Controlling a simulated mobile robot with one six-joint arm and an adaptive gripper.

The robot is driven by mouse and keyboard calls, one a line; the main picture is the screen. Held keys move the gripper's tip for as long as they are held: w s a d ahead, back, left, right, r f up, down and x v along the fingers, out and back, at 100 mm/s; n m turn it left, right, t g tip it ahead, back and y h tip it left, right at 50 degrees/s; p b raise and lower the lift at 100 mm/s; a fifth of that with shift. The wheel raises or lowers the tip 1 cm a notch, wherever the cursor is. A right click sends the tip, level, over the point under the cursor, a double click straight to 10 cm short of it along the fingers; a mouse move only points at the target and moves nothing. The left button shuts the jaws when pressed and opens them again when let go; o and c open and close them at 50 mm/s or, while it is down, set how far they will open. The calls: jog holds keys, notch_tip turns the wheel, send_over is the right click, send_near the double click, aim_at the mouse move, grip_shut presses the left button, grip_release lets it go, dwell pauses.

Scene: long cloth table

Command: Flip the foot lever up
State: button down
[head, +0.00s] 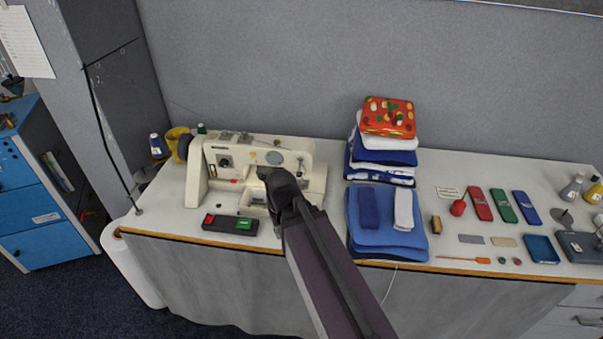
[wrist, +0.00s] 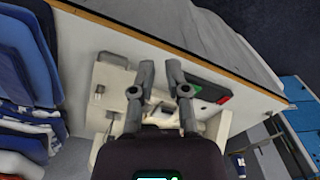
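The cream sewing machine (head: 226,180) stands on the left part of the table. My gripper (head: 272,180) is over its front right part in the head view and hides some of it. In the wrist view the machine (wrist: 108,75) lies beyond and around my gripper (wrist: 160,68). The two fingers lean inward but their tips are apart, with nothing seen between them. I cannot make out the foot lever in either view; it may be hidden behind the gripper or too small to tell. I cannot tell whether the fingers touch the machine.
A black switch box (head: 230,224) with red and green buttons lies before the machine. Folded blue cloths (head: 375,242) lie to the right, with a taller cloth stack (head: 383,158) behind. Thread spools (head: 157,146) stand left. The grey wall (head: 400,60) closes off the back.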

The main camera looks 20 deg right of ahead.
jog(key=w+d+f+m+t+y+b, duration=0.1)
jog(key=w+d+f+m+y+b, duration=0.15)
jog(key=w+f+m+b, duration=0.35)
jog(key=m+t+y+b, duration=0.8)
jog(key=m+t+b, duration=0.25)
jog(key=b, duration=0.35)
send_near(300, 168)
notch_tip(300, 168, down, 3)
jog(key=d, duration=0.1)
jog(key=shift+s+d+r+m+g, duration=0.1)
jog(key=shift+s+d+m+g, duration=0.05)
jog(key=shift+s+m+g, duration=0.25)
jog(key=shift+w, duration=0.1)
jog(key=b+x, duration=0.2)
jog(key=x, duration=0.8)
jog(key=shift+a+r+y, duration=0.1)
jog(key=shift+a+y, duration=0.15)
